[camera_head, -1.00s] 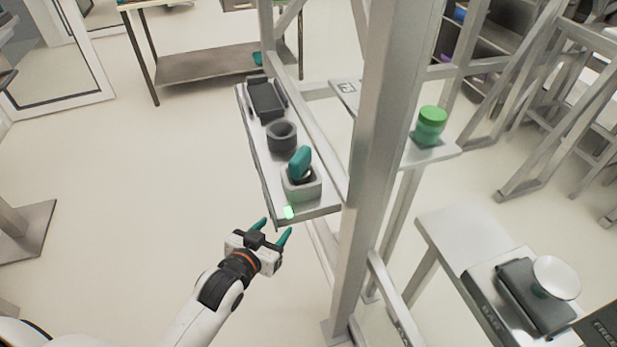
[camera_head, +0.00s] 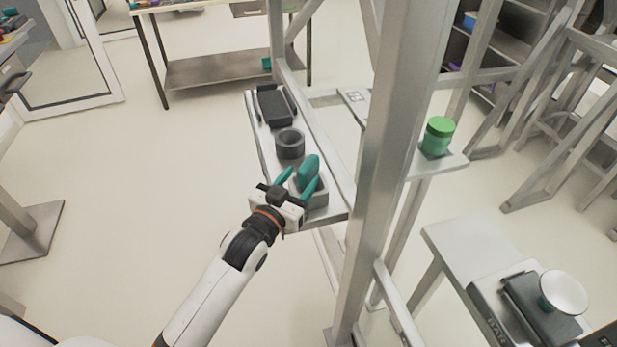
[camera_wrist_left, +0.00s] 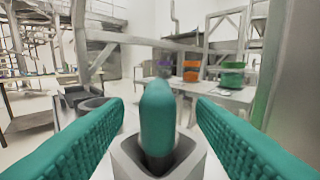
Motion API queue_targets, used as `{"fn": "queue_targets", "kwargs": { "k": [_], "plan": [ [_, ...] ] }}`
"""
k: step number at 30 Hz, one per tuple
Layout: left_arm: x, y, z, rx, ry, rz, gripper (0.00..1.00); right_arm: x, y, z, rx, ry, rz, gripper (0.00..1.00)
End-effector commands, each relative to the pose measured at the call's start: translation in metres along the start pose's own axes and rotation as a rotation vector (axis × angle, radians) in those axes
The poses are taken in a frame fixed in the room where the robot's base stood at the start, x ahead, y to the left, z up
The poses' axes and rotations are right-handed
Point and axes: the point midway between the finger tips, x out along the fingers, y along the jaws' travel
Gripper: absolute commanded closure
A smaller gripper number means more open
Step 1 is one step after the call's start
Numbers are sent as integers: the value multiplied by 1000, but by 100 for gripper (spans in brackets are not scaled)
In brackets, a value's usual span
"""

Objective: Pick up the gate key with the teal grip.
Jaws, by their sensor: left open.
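The gate key's teal grip (camera_head: 308,168) stands up out of a grey square holder (camera_head: 320,197) at the near end of a narrow shelf. In the left wrist view the teal grip (camera_wrist_left: 157,118) is upright in the holder (camera_wrist_left: 190,165), midway between my two teal fingers. My left gripper (camera_head: 297,180) is open, with one finger on each side of the grip. In the left wrist view both fingers (camera_wrist_left: 160,125) show a gap to the grip. The key's lower part is hidden in the holder. My right gripper is not in view.
On the same shelf (camera_head: 265,160) stand a dark round cup (camera_head: 290,143) and a black tray (camera_head: 274,105), beyond the holder. A metal post (camera_head: 385,170) rises close to the right. A green jar (camera_head: 438,136) stands on a side plate. Open floor lies left.

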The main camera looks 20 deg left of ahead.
Motion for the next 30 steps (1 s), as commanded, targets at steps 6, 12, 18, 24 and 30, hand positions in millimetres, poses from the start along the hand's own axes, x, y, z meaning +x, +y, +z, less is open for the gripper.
{"fn": "queue_targets", "kwargs": {
  "k": [6,12,18,24,30],
  "plan": [
    [32,2,7,0,0,0,49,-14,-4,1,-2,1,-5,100],
    [49,1,4,0,-1,-1,49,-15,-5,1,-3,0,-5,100],
    [49,2,3,0,0,0,49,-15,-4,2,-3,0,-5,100],
    [49,2,3,0,0,0,79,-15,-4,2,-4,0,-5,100],
    [49,2,4,1,-2,0,100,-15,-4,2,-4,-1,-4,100]
  ]
}}
